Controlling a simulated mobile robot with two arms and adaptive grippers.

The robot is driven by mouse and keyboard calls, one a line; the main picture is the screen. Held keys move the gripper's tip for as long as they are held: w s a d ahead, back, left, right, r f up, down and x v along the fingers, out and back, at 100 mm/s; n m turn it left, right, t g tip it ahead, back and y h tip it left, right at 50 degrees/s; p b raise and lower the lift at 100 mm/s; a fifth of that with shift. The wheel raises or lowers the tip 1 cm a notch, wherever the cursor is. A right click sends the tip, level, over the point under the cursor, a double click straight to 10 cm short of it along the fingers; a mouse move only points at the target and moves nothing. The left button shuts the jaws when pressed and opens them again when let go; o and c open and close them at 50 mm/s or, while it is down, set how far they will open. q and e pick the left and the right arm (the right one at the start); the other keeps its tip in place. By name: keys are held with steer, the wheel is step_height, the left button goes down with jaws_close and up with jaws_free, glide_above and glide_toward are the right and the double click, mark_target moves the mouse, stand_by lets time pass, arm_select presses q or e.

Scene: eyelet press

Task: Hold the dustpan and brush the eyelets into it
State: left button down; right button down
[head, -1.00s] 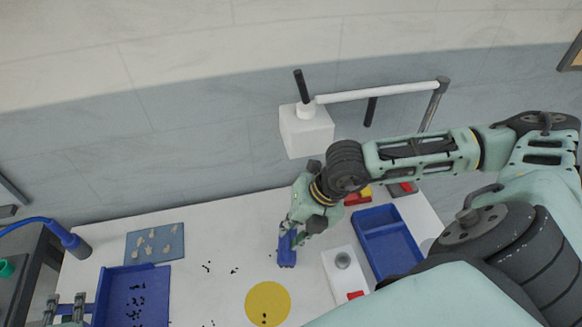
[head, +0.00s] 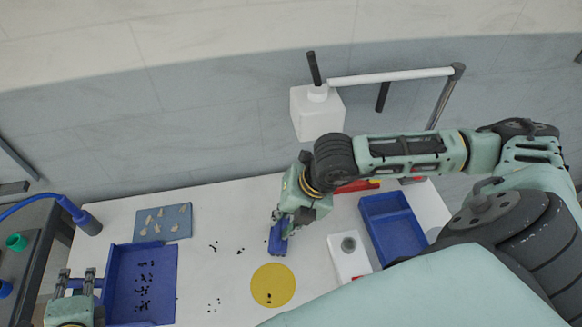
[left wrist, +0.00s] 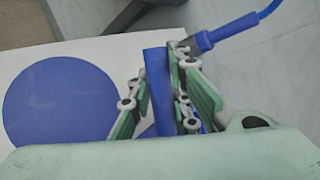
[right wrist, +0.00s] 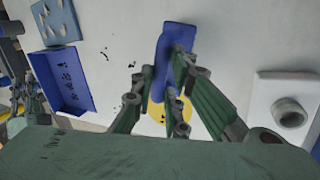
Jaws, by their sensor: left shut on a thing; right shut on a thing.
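The blue dustpan (head: 112,262) lies at the left of the white table with several black eyelets in it. My left gripper (head: 80,285) is shut on its handle at the left side; the left wrist view shows the blue handle (left wrist: 156,75) between the fingers. The brush (right wrist: 178,38) also shows in the right wrist view. Loose eyelets (head: 213,247) lie between dustpan and brush, with others near the front and on the disc.
A blue-grey mat (head: 180,214) with pale pieces lies behind the dustpan. The yellow disc (head: 273,280) lies flat in the middle. At right are a white block with a grey ring (head: 349,244) and a blue divided tray (head: 392,232). A white press (head: 317,113) stands at the back.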

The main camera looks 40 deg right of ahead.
steer(key=w+a, duration=0.4)
steer(key=a, duration=0.9)
steer(key=w+a, duration=0.4)
steer(key=a, duration=1)
steer(key=shift+r, duration=0.3)
stand_by(1.2)
step_height(320, 180, up, 6)
stand_by(0.7)
stand_by(1.0)
